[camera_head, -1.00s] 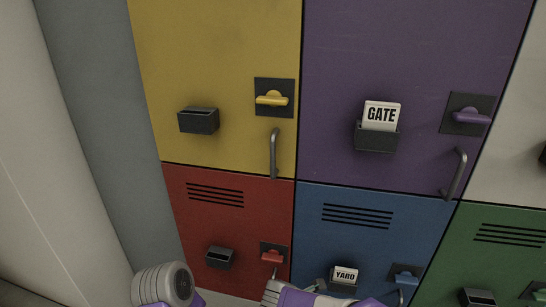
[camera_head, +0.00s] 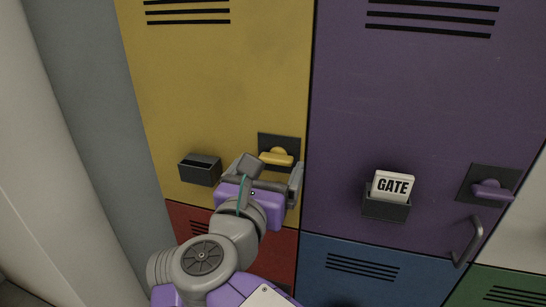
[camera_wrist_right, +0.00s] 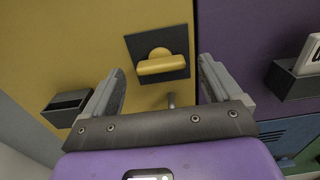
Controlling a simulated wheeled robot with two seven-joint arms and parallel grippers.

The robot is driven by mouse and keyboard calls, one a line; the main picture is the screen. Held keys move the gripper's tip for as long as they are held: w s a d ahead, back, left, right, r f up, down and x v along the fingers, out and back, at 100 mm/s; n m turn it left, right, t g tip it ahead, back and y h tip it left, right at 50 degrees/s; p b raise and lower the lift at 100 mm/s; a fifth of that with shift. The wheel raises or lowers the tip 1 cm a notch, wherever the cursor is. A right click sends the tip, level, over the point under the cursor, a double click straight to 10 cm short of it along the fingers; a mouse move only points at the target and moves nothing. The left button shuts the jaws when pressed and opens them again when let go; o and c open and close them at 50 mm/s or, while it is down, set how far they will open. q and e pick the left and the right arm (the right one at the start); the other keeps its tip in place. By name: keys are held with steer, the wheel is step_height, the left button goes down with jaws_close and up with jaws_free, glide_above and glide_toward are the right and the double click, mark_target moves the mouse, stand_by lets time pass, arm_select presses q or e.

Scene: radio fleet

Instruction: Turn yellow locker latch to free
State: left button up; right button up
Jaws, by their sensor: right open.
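The yellow locker (camera_head: 215,85) fills the upper left of the head view. Its yellow latch (camera_head: 277,156) sits on a dark square plate, its bar lying roughly level. In the right wrist view the latch (camera_wrist_right: 161,62) shows ahead of the jaws, just above and between them. My right gripper (camera_wrist_right: 160,82) is open and empty, its fingers spread to either side below the latch. In the head view the right gripper (camera_head: 272,170) is just below and in front of the latch and hides the locker's handle. My left gripper is not in view.
A dark empty card holder (camera_head: 200,169) is left of the latch. The purple locker (camera_head: 425,110) on the right has a GATE card (camera_head: 392,186) in its holder and a purple latch (camera_head: 491,189). Red (camera_head: 277,260) and blue (camera_head: 350,270) lockers are below.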

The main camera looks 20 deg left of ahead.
mark_target(276, 159)
steer(key=w, duration=0.2)
steer(key=shift+w, duration=0.35)
steer(key=shift+s, duration=0.15)
steer(key=shift+c, duration=1.3)
steer(key=c, duration=0.8)
